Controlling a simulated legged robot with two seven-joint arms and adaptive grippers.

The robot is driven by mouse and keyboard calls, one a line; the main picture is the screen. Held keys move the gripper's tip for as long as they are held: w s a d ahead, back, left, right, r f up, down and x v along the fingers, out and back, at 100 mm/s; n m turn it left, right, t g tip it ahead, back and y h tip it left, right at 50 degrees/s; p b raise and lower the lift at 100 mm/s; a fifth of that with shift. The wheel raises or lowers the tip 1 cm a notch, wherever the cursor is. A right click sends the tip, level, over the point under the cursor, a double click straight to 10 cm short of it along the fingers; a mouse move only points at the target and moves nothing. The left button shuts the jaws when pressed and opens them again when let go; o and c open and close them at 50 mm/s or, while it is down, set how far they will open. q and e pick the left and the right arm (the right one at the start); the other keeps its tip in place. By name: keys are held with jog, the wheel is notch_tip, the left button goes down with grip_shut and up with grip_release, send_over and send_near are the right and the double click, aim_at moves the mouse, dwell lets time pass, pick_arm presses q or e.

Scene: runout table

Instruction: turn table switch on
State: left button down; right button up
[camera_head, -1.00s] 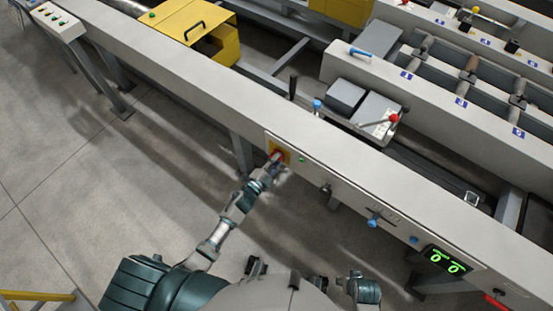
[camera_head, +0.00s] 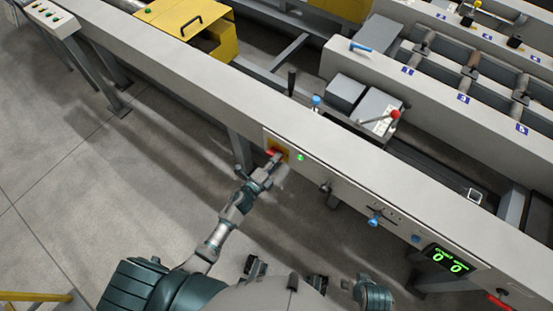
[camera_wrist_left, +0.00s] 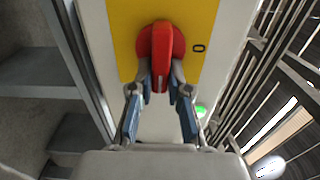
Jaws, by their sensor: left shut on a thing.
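The table switch is a red rotary knob (camera_head: 273,153) on a yellow plate on the front face of the long grey table. In the left wrist view the red knob (camera_wrist_left: 161,55) stands in line with the gripper, and a 0 mark shows on the plate to its right. My left gripper (camera_head: 267,168) reaches up to it from below. In the left wrist view the fingertips (camera_wrist_left: 161,78) are shut on the knob's handle, one on each side. A green lamp (camera_head: 300,157) glows just right of the plate. My right gripper is not clearly seen.
The grey table (camera_head: 330,145) runs diagonally across. Right along its face are a blue knob (camera_head: 374,222) and a green digital display (camera_head: 447,259). A lever with a red ball (camera_head: 394,114) and a yellow cover (camera_head: 185,25) stand behind.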

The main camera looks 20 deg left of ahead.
pick_arm(q)
jog(key=shift+s+f, duration=0.2)
jog(key=shift+f, duration=0.3)
jog(key=c, duration=1.1)
grip_release()
jog(key=shift+w+a+r, duration=0.1)
jog(key=shift+r, duration=0.15)
jog(key=v, duration=1.2)
